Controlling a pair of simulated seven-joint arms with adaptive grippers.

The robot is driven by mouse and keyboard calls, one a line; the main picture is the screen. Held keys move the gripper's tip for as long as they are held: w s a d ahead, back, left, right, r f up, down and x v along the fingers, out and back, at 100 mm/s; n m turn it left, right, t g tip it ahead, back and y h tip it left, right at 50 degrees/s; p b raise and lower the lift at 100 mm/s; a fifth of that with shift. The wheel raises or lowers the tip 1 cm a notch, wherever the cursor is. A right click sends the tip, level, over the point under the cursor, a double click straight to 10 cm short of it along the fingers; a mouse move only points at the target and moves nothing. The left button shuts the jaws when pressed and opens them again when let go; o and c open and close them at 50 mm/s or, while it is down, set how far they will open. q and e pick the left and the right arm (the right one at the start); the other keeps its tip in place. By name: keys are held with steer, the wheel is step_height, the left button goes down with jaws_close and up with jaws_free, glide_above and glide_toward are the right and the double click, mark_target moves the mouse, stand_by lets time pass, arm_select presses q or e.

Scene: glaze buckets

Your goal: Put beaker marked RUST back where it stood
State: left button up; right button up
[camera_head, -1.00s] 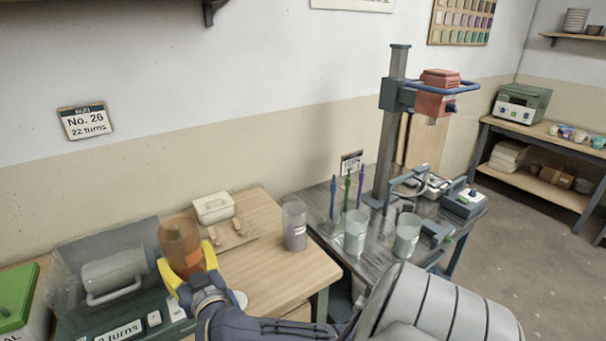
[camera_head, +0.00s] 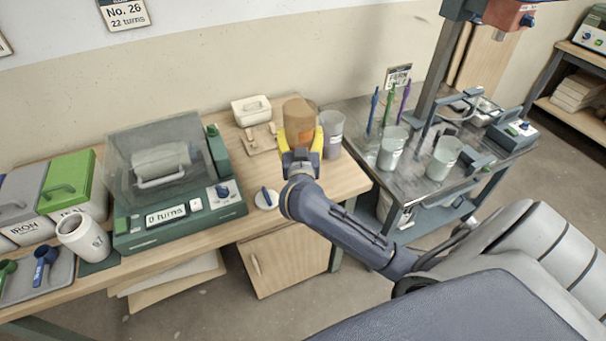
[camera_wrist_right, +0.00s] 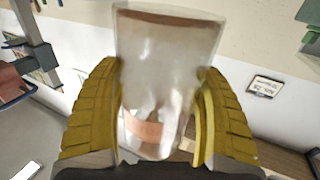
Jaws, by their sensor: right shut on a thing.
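My right gripper (camera_head: 300,152) is shut on a clear beaker with rust-brown contents (camera_head: 299,115) over the right part of the wooden bench. In the right wrist view the yellow fingers (camera_wrist_right: 160,110) clasp both sides of the beaker (camera_wrist_right: 165,60). Its marking is not readable in these views. Whether its base touches the bench is hidden by the gripper. Just right of it in the head view stands a beaker with greyish-purple contents (camera_head: 332,134). My left gripper is not in view.
A green machine with a clear cover (camera_head: 165,165) reads "0 turns" on the bench left. A white lidded box (camera_head: 251,111) stands behind a wooden rack (camera_head: 262,139). Two beakers with pale contents (camera_head: 392,150) (camera_head: 444,158) stand on the metal table (camera_head: 410,185).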

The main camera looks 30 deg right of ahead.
step_height(320, 180, down, 15)
steer(key=shift+f, duration=0.1)
stand_by(0.6)
steer(key=shift+f, duration=0.15)
steer(key=o, duration=1.6)
steer(key=v, duration=1.2)
